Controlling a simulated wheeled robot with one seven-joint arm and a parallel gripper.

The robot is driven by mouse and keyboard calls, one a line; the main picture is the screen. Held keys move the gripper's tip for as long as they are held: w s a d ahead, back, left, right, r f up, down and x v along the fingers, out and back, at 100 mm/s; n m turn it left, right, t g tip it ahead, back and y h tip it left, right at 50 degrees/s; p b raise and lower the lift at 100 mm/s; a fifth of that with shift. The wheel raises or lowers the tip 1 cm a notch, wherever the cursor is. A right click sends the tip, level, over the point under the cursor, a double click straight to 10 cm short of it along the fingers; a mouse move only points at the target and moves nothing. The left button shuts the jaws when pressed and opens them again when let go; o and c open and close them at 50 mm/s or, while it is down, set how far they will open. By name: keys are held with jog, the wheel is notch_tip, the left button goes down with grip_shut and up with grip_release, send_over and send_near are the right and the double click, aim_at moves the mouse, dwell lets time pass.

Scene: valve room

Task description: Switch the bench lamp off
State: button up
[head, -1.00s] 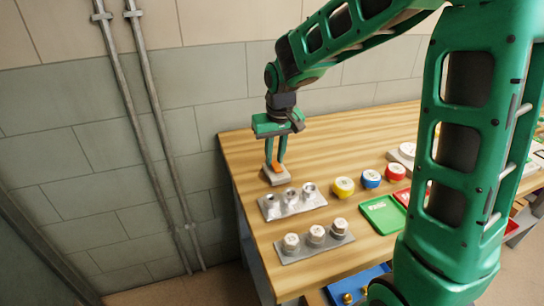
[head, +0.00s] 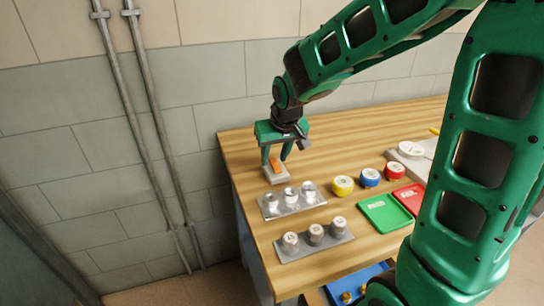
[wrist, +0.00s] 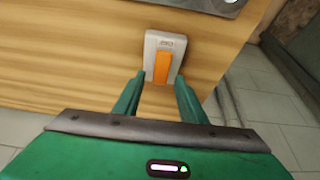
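The switch is a small light grey box (head: 273,181) with an orange rocker (head: 276,165), on the wooden bench near its left edge. In the wrist view the box (wrist: 165,42) lies just beyond my fingertips, its orange rocker (wrist: 162,67) facing up between them. A small label on it is too small to read. My gripper (head: 276,161) is open and empty, its two green fingers spread and pointing down at the box. In the wrist view my gripper's fingertips (wrist: 160,82) show on either side of the rocker's near end. I cannot tell which way the rocker is tipped. No lamp is visible.
Two grey plates with several metal knobs (head: 291,202) (head: 315,238) sit in front of the switch. Yellow (head: 342,187), blue (head: 370,178) and red (head: 396,171) round pieces and a green tray (head: 386,213) lie to the right. Pipes (head: 150,120) run down the wall at left.

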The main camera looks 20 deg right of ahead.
jog(key=shift+r, duration=0.1)
jog(key=v, duration=1)
jog(key=shift+r, duration=0.2)
jog(key=shift+s, duration=0.1)
jog(key=s+d+m, duration=0.1)
jog(key=s+d, duration=0.2)
jog(key=s+d+f+m+g, duration=0.1)
jog(key=s+d, duration=0.3)
jog(key=s+d+f+g+h, duration=0.1)
jog(key=s+d, duration=0.2)
jog(key=d, duration=0.1)
jog(key=shift+s+d+f+m, duration=0.2)
jog(key=shift+f+m, duration=0.05)
jog(key=shift+m, duration=0.15)
jog(key=s+d+f+m+g, duration=0.1)
jog(key=s+d, duration=0.1)
jog(key=s, duration=0.3)
jog(key=s+d+f+m, duration=0.1)
jog(key=s+f, duration=0.1)
jog(key=s, duration=0.4)
jog(key=s+d+f+m+g+y, duration=0.1)
jog(key=s+d, duration=0.1)
jog(key=s, duration=0.3)
jog(key=shift+s+d+f+m+g, duration=0.2)
jog(key=shift+s+d+m+g, duration=0.1)
jog(key=shift+s, duration=0.05)
